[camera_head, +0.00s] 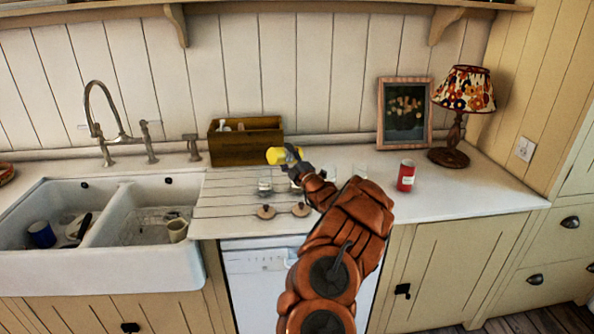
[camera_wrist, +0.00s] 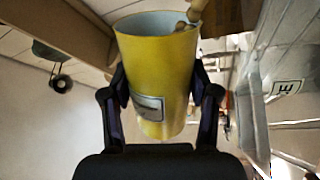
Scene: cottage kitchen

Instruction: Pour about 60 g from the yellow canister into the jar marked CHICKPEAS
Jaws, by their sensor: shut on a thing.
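The yellow canister (camera_head: 281,155) is held above the counter and looks tipped toward its side in the head view. In the wrist view the canister (camera_wrist: 158,75) shows an open pale mouth, a small label plate and brownish pieces at the rim. My gripper (camera_head: 296,168) is shut on it, with a finger on each side of its body in the wrist view (camera_wrist: 160,95). A clear glass jar (camera_head: 265,187) stands on the counter just below the canister. A label with partly visible lettering (camera_wrist: 287,87) shows at the right of the wrist view. The word CHICKPEAS is not readable.
Two round wooden lids (camera_head: 266,211) lie at the counter's front. More faint glassware (camera_head: 359,171) stands behind my arm. A wooden box (camera_head: 245,140) is behind the canister. A red can (camera_head: 406,175), lamp (camera_head: 463,110) and picture frame (camera_head: 381,115) stand right; the sink (camera_head: 105,240) is left.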

